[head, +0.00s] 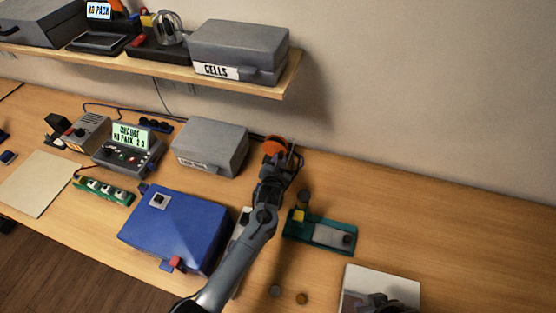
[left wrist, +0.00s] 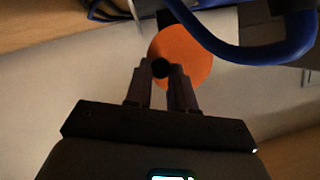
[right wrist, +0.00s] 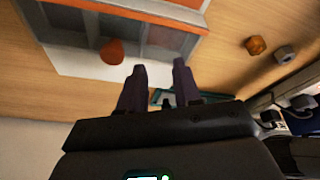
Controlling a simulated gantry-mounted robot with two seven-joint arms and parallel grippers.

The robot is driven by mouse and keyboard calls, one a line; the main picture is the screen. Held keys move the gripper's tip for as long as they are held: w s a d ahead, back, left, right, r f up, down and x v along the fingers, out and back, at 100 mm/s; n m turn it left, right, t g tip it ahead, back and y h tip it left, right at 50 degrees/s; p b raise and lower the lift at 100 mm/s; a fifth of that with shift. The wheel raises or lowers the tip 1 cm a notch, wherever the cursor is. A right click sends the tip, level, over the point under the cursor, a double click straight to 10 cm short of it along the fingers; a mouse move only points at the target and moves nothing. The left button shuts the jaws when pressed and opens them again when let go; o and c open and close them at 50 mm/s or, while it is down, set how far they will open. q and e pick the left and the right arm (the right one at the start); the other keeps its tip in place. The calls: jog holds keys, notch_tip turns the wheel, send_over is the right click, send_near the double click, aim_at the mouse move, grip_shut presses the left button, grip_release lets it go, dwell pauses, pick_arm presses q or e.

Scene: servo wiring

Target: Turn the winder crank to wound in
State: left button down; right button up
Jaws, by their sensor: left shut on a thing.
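The winder (head: 275,146) stands at the back of the bench near the wall and shows as an orange disc. In the left wrist view its orange disc (left wrist: 196,50) carries a dark crank knob (left wrist: 161,68). My left gripper (left wrist: 162,72) is shut on this knob, with one finger on each side. In the head view my left arm hides the lower part of the winder. My right gripper (right wrist: 159,68) is open and empty above the bench, with a white tray (right wrist: 85,62) beyond its fingers.
A blue cable (left wrist: 250,52) curves close to the disc. A grey box (head: 210,147) stands left of the winder, and a blue case (head: 174,225) is nearer. A green board (head: 305,232) lies right of my left arm. A shelf (head: 284,88) overhangs the back left. The bench at right is clear.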

pick_arm(q)
jog(key=shift+d+f+m+t+y+b, duration=0.1)
jog(key=shift+f+m+t+y+b, duration=0.25)
jog(key=shift+m, duration=0.35)
pick_arm(e)
jog(key=shift+a+f, duration=0.1)
jog(key=shift+f, duration=0.3)
pick_arm(q)
jog(key=c, duration=1)
grip_release()
jog(key=shift+o, duration=0.2)
jog(key=shift+s+r, duration=0.15)
jog(key=shift+s, duration=0.25)
pick_arm(e)
jog(key=shift+r, duration=0.2)
jog(key=shift+r+p, duration=0.9)
jog(key=shift+p, duration=0.2)
pick_arm(q)
jog(key=v, duration=1)
